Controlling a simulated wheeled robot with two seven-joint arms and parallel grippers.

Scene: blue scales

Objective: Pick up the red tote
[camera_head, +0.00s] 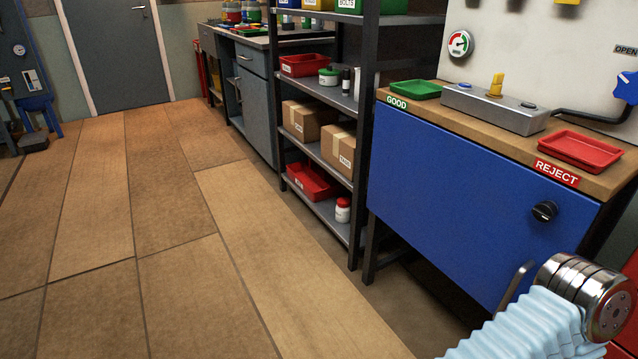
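A red open tote (312,181) sits on the lowest shelf of the dark metal rack, left of a white jar with a red lid. Another red bin (305,65) with a label sits on a higher shelf of the same rack; I cannot tell which one the task names. Part of my arm, with a pale blue sleeve and a metal joint, shows at the lower right. Neither gripper is in view.
The rack shelf (333,217) also holds the jar (343,210); cardboard boxes (308,119) stand above. A blue-fronted bench (470,195) bears a green tray (416,90) and a red REJECT tray (580,149). The wooden floor (190,260) is clear.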

